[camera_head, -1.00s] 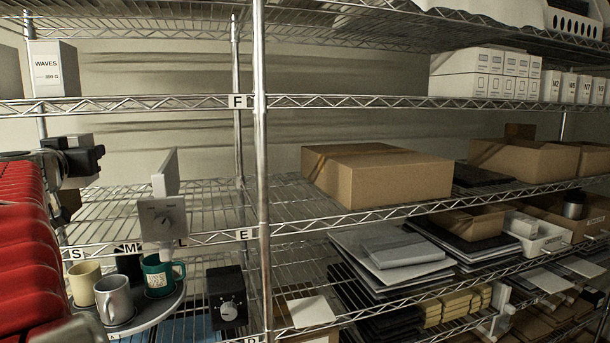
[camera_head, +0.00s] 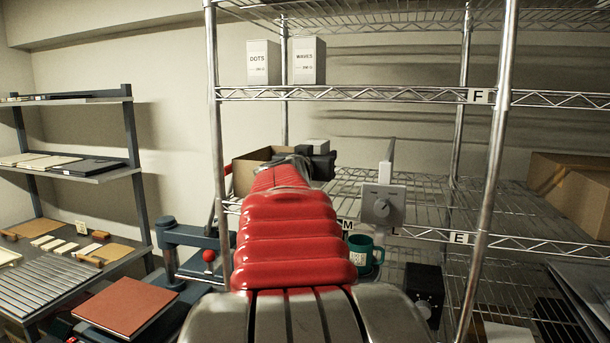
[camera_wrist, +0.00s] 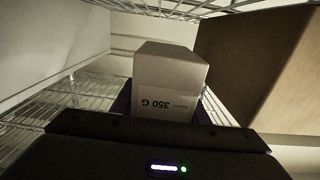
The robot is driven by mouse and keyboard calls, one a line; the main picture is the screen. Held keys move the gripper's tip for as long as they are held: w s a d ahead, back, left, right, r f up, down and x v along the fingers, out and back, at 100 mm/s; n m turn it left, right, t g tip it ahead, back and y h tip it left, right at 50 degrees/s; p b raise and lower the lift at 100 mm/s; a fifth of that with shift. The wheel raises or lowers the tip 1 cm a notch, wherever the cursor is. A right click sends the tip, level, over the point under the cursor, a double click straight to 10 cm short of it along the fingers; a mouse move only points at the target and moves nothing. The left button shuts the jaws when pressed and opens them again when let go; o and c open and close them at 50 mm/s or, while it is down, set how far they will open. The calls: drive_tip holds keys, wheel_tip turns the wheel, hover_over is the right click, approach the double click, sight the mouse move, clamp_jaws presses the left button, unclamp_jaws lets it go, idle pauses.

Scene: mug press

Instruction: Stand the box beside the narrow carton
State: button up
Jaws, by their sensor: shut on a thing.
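My gripper (camera_head: 322,166) is at the left bay of the wire rack, on the level below the boxes marked DOTS and WAVES. It is shut on a pale box (camera_wrist: 168,82). Its label, "350 G", appears upside down in the wrist view. In the head view, only the top of this box (camera_head: 317,145) shows above the dark gripper. A brown open carton (camera_head: 246,174) stands just left of the gripper, partly hidden by my red arm. It fills the right side of the wrist view (camera_wrist: 258,62). I cannot tell whether the held box touches the shelf or whether this is the narrow carton.
White boxes marked DOTS (camera_head: 263,63) and WAVES (camera_head: 309,60) stand on the shelf above. A grey dial device (camera_head: 383,204) and a green mug (camera_head: 363,256) are to the right. A rack upright (camera_head: 218,130) stands left of the carton. Wire shelf right of the gripper looks clear.

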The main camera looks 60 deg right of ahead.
drive_tip(key=shift+f, duration=0.25)
drive_tip(key=shift+f, duration=1.95)
drive_tip(key=o, duration=1.3)
drive_tip(key=shift+f, duration=0.15)
drive_tip(key=shift+a, duration=0.65)
drive_tip(key=a, duration=0.3)
drive_tip(key=s+a, duration=0.1)
drive_tip(key=a, duration=0.6)
drive_tip(key=shift+s+a, duration=0.35)
drive_tip(key=shift+s, duration=0.05)
